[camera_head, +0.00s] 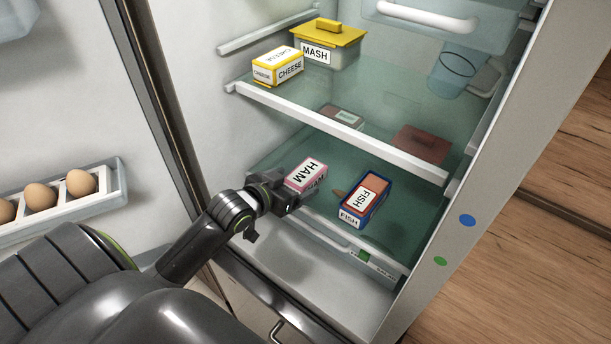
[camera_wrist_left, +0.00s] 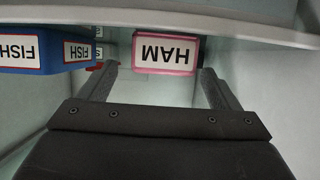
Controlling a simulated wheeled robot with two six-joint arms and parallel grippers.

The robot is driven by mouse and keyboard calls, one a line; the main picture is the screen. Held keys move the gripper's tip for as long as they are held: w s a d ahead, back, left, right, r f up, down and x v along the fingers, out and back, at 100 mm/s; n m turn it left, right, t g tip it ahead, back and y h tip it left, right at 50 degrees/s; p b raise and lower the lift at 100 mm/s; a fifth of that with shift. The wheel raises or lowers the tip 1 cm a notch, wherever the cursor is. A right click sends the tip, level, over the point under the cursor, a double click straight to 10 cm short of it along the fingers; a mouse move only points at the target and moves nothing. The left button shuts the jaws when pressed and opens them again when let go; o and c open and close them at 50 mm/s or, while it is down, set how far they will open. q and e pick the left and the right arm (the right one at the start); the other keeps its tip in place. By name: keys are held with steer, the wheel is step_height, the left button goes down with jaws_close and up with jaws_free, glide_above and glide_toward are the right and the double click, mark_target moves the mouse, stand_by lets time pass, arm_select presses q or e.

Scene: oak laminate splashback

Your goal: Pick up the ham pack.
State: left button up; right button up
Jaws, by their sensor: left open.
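The ham pack (camera_head: 306,174) is a pink box with a white HAM label on the fridge's lower glass shelf. My left gripper (camera_head: 283,199) is at its near end in the head view. In the left wrist view the ham pack (camera_wrist_left: 166,53) appears upside down, ahead of and between the two fingers of my left gripper (camera_wrist_left: 158,82). The fingers are open, with a gap between them. Whether they overlap the pack's sides is hard to tell. My right gripper is not in view.
A blue fish pack (camera_head: 364,200) stands right of the ham pack, with a gap between. The upper shelf edge (camera_head: 340,132) runs above, holding a cheese pack (camera_head: 278,67) and a yellow-lidded mash tub (camera_head: 328,45). The door holds eggs (camera_head: 40,195) at left.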

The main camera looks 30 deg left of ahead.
mark_target(306, 177)
arm_select(q)
steer(key=shift+p+x, duration=0.55)
steer(key=shift+x, duration=1.7)
steer(key=shift+a+f, duration=0.1)
steer(key=c, duration=1.2)
